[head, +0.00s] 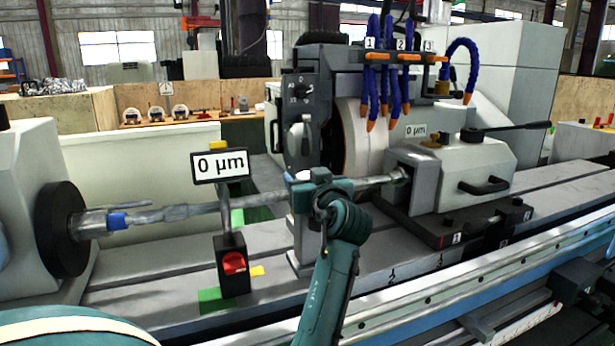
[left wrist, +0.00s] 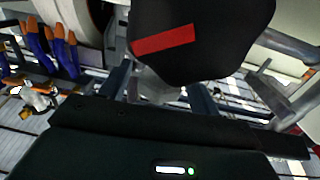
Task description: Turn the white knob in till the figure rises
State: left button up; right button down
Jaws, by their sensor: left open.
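My right gripper is not in view.
The long shaft (head: 180,213) runs from the dark chuck (head: 62,229) to the tailstock (head: 450,170). Blue hoses (head: 385,80) hang by the grinding wheel (head: 358,138). A black rounded part with a red stripe (left wrist: 165,40) fills the wrist view's top. The stand's base (head: 233,280) has a red dial.

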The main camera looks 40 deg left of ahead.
pick_arm(q)
jog(key=c, duration=1)
jog(key=shift+o, duration=0.2)
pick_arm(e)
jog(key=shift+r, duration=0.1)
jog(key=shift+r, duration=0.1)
